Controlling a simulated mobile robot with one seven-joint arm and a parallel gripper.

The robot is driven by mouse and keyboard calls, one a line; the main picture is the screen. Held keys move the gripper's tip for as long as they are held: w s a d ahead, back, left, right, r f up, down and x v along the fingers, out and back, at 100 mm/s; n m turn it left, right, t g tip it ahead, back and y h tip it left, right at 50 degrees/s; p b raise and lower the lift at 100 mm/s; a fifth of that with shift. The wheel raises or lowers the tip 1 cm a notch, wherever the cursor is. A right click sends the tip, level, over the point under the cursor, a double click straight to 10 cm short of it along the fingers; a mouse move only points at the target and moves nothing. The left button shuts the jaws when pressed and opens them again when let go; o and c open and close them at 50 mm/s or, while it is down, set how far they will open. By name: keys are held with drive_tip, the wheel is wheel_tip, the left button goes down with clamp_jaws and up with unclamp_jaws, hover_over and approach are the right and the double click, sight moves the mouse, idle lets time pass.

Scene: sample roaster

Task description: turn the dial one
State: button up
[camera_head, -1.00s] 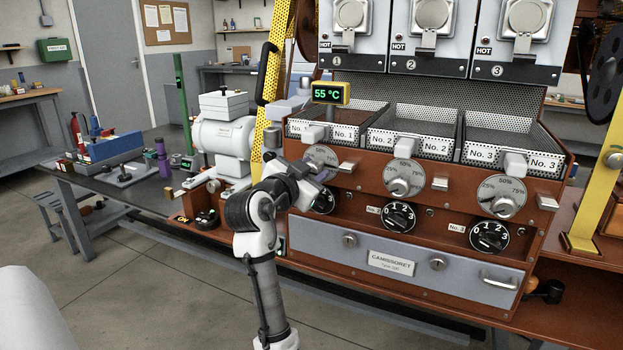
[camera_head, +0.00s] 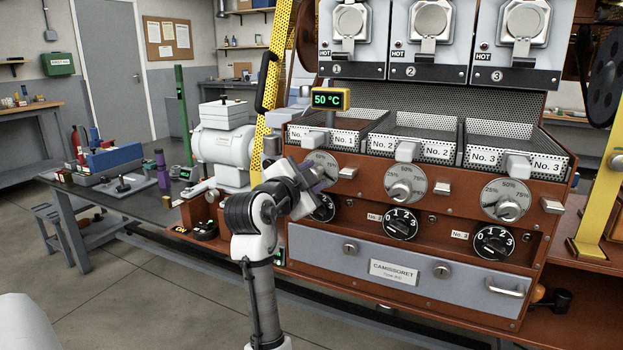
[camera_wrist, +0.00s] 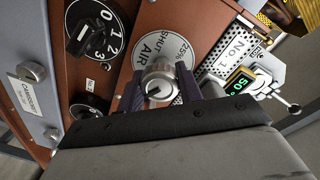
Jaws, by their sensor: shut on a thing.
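The leftmost air dial (camera_head: 313,162) on the brown roaster front is a grey disc with percent marks, below the No. 1 tray. In the wrist view its silver knob (camera_wrist: 158,80) sits between my two purple fingers, and the marks SHUT, AIR and 25% show behind it. My gripper (camera_wrist: 158,88) is shut on this knob. In the head view my gripper (camera_head: 314,180) covers the lower part of the disc. A black dial (camera_head: 323,208) numbered 0 to 3 lies just below, partly hidden; a black numbered dial (camera_wrist: 95,35) also shows in the wrist view.
More air dials (camera_head: 404,184) and black dials (camera_head: 401,223) stand to the right. Metal levers (camera_head: 407,152) stick out in front of the trays. A display (camera_head: 331,99) reads 50 °C. A grey drawer front (camera_head: 350,265) lies below, and a yellow post (camera_head: 590,215) stands at the right.

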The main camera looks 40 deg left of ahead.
drive_tip(key=o, duration=1)
drive_tip(key=shift+s, duration=0.1)
drive_tip(key=v, duration=1.3)
drive_tip(key=shift+s, duration=0.3)
